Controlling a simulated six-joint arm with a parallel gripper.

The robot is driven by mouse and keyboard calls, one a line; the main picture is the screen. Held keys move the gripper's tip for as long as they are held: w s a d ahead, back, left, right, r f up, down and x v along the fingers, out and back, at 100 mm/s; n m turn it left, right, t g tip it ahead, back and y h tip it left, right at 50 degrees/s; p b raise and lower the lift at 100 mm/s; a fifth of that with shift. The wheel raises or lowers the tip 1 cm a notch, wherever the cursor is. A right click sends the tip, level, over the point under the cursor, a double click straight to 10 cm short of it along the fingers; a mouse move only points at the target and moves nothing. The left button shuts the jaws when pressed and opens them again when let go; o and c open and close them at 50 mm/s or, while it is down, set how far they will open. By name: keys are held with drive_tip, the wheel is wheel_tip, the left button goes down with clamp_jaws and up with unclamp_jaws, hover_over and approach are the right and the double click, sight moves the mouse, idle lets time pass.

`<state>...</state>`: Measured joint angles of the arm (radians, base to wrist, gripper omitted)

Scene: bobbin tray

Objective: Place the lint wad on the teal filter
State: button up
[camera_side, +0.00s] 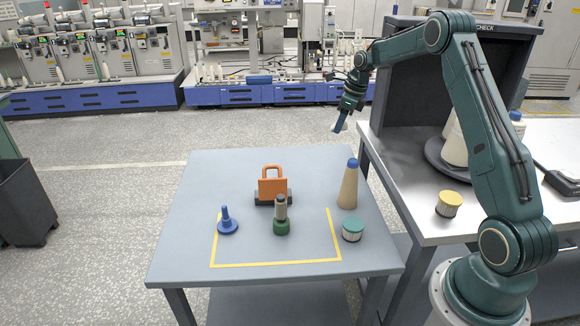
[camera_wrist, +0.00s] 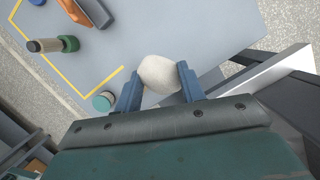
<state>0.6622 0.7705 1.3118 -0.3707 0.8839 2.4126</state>
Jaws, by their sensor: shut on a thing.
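My gripper (camera_wrist: 157,87) is shut on the lint wad (camera_wrist: 159,73), a pale, roundish lump between the two blue fingers. In the side view my gripper (camera_side: 340,124) is raised high above the back right of the grey table, and only a little of the wad shows there. The teal filter (camera_side: 352,230), a short white cylinder with a teal top, stands at the table's right, just outside the yellow line. It also shows in the wrist view (camera_wrist: 103,101), left of and below the wad. The wad is well apart from the filter, and nothing lies on the filter's top.
A tan cone with a blue tip (camera_side: 348,185) stands behind the filter. An orange-handled block (camera_side: 272,187), a green-based post (camera_side: 281,220) and a blue peg (camera_side: 227,222) stand to its left. A yellow-topped filter (camera_side: 449,204) is on the right bench (camera_side: 413,218).

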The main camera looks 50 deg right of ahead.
drive_tip(key=s+a+r+n+g+y, duration=0.1)
drive_tip(key=s+a+r+n+y, duration=0.15)
drive_tip(key=s+a+n, duration=0.5)
drive_tip(key=r+n+g, duration=0.2)
drive_tip(key=n, duration=0.6)
hover_over(353, 225)
drive_tip(key=w+d, duration=0.1)
drive_tip(key=d, duration=0.1)
drive_tip(key=shift+w+a+m, duration=0.1)
drive_tip(key=shift+a+m, duration=0.05)
drive_tip(key=shift+m, duration=0.1)
drive_tip(key=shift+s+a+n, duration=0.35)
drive_tip(key=shift+s+n, duration=0.05)
drive_tip(key=shift+s, duration=0.1)
drive_tip(key=shift+h, duration=0.25)
drive_tip(key=shift+f, duration=0.15)
wheel_tip(353, 225, down, 20)
drive_tip(key=shift+r, duration=0.1)
drive_tip(key=o, duration=0.9)
